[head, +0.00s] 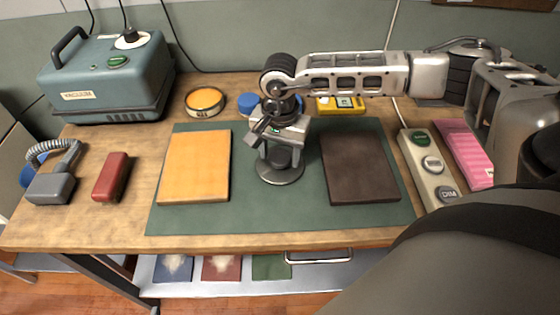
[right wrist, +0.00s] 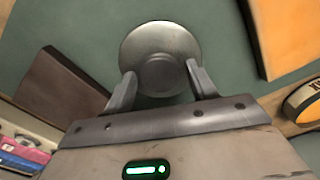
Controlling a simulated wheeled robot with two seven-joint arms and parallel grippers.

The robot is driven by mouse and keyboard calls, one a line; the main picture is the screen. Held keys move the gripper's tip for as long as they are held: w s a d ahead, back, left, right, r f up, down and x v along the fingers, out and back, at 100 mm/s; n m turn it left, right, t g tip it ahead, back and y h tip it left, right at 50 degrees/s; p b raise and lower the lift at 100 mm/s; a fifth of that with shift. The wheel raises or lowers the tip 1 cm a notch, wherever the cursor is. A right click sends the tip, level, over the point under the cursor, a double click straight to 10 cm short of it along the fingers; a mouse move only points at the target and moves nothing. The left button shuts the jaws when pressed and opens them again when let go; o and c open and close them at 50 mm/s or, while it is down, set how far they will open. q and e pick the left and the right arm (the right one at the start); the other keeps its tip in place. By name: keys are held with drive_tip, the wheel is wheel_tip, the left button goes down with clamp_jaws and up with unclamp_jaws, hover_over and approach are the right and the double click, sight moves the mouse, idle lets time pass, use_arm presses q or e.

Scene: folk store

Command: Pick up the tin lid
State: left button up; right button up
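The tin lid (head: 281,174) is a round grey metal disc with a raised knob in its middle. It lies on the green mat (head: 262,222) between an orange board and a dark brown board. My right gripper (head: 282,151) is directly above it, pointing down, with its fingers apart. In the right wrist view the lid (right wrist: 158,38) is ahead of the gripper (right wrist: 162,78), and the two fingers stand on either side of the knob. Whether they touch the knob is hard to tell. My left gripper is not in view.
The orange board (head: 196,165) is left of the lid and the brown board (head: 360,166) right. A vacuum machine (head: 106,75), a round orange tin (head: 205,101) and a yellow device (head: 341,104) stand behind. A red block (head: 111,177) lies left; a button strip (head: 431,168) is right.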

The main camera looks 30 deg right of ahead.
drive_tip(key=c, duration=0.6)
drive_tip(key=shift+c, duration=0.2)
